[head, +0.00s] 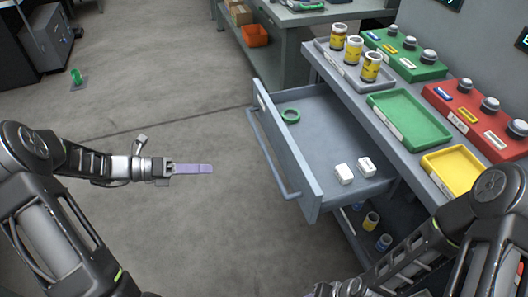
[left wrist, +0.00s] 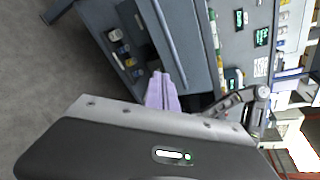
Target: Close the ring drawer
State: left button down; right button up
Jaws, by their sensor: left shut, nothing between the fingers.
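The ring drawer (head: 312,197) is pulled out from the grey workbench. A green ring (head: 291,116) lies at its far end and two white blocks (head: 355,171) at its near end. A long bar handle (head: 268,160) runs along its front. My left gripper (head: 208,169) has purple fingers, is shut and empty, and is in front of the drawer, to the left of the handle and apart from it. In the left wrist view the shut fingers (left wrist: 162,92) point toward the bench, with the handle (left wrist: 172,38) beyond. My right arm enters at the lower right; its fingers are out of view.
The benchtop holds a grey tray (head: 322,44) with yellow cans, an empty green tray (head: 410,118), a yellow tray (head: 456,172) and a red block (head: 475,122) with knobs. Cans stand on a lower shelf under the drawer. The floor (head: 190,235) before the drawer is clear.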

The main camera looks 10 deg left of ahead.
pick_arm(q)
jog(key=w+n, duration=0.1)
jog(key=n, duration=0.1)
jog(key=w+r+n+t, duration=0.1)
jog(key=n, duration=0.2)
jog(key=w+r+n+t, duration=0.1)
jog(key=n, duration=0.2)
jog(key=shift+a, duration=0.2)
jog(key=b+x, duration=0.1)
jog(key=x, duration=1.3)
